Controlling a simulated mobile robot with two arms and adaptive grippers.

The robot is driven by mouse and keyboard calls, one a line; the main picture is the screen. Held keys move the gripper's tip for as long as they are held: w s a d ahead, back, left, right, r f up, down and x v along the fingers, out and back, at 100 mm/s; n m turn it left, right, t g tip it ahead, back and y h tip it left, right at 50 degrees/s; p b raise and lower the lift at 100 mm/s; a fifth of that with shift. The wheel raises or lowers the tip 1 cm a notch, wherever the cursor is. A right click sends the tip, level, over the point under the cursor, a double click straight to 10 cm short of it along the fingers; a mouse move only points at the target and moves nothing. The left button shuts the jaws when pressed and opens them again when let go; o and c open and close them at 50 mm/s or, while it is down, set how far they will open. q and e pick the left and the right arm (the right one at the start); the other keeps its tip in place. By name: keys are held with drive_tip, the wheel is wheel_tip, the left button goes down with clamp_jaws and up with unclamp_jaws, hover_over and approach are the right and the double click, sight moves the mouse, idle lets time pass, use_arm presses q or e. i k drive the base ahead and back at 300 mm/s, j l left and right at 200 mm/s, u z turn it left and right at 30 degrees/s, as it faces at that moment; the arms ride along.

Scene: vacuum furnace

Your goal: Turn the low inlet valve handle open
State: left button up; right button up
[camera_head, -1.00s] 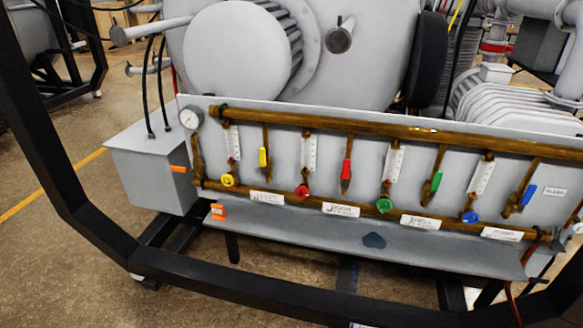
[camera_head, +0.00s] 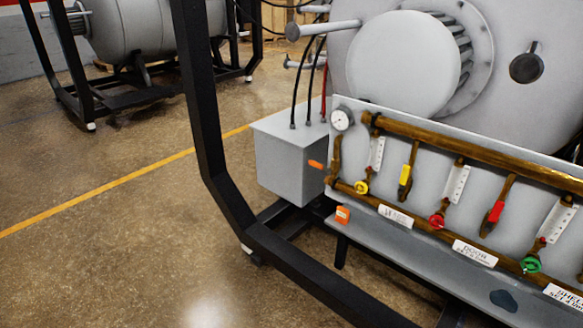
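A valve panel (camera_head: 480,150) on the furnace front is at the right of the head view and runs out of the picture. Its top brass pipe (camera_head: 470,148) has valves with a yellow handle (camera_head: 405,174) and a red handle (camera_head: 495,211). Both handles point roughly along their drop pipes. The lower brass pipe (camera_head: 400,206) carries a yellow round knob (camera_head: 361,187), a red round knob (camera_head: 437,221) and a green round knob (camera_head: 531,264). I cannot tell which part is the low inlet valve handle. Neither of my grippers shows.
A black frame (camera_head: 215,150) stands in front of the panel's left side and runs along the floor below it. A grey box (camera_head: 290,160) with cables adjoins the panel. Open floor (camera_head: 110,240) lies to the left. A second furnace (camera_head: 160,35) is behind.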

sight(312, 163)
drive_tip(key=i+u, duration=0.35)
drive_tip(key=i, duration=0.15)
drive_tip(key=i+l+u, duration=0.55)
drive_tip(key=i+u, duration=0.15)
drive_tip(key=i, duration=0.2)
